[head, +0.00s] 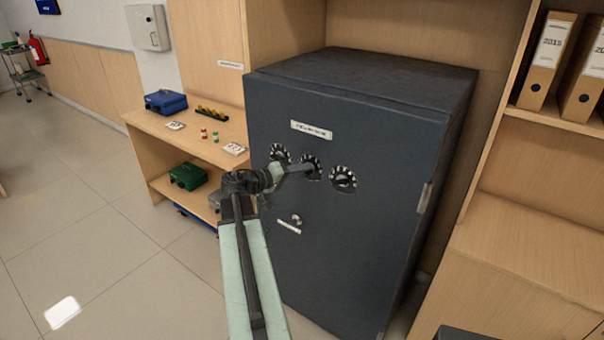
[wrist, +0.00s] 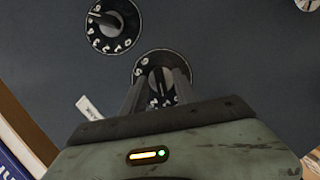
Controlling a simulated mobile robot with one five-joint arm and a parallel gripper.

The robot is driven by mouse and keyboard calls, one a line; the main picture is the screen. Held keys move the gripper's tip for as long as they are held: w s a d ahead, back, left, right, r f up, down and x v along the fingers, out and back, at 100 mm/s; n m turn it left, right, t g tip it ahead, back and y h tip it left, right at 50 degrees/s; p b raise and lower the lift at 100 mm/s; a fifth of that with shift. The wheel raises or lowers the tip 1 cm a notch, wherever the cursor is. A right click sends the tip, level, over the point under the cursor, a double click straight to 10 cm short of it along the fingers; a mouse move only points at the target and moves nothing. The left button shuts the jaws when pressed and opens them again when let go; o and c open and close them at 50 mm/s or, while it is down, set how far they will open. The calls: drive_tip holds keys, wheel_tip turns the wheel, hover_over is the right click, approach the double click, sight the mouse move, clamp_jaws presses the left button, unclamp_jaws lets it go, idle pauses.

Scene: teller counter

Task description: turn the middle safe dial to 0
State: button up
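The dark grey safe (head: 350,240) has three black dials with white markings in a row. My gripper (head: 305,168) is at the middle dial (head: 311,160). In the wrist view, my gripper (wrist: 163,80) has one finger on each side of the knob of the middle dial (wrist: 145,68). I cannot tell whether the fingers touch the knob. The fingers cover part of its markings, so its reading is unclear. The right dial (head: 343,179) is uncovered and shows at upper left in the wrist view (wrist: 113,25). The left dial (head: 279,153) is partly hidden by my arm.
A white label (head: 311,130) is above the dials, and a small round fitting (head: 296,219) is below them. A wooden shelf unit (head: 200,145) with a blue box (head: 166,102) stands left of the safe. Binders (head: 546,60) stand on shelving at right. Open floor lies at left.

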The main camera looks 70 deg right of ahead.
clamp_jaws()
drive_tip(key=n+b, duration=0.1)
drive_tip(key=n+g+b, duration=0.1)
drive_tip(key=n+b, duration=0.1)
drive_tip(key=n+g+h+b, duration=0.1)
drive_tip(key=b, duration=0.1)
drive_tip(key=shift+f+n, duration=0.35)
drive_tip(key=shift+n, duration=0.05)
drive_tip(key=shift+r, duration=0.1)
idle(0.4)
unclamp_jaws()
drive_tip(key=shift+w, duration=0.1)
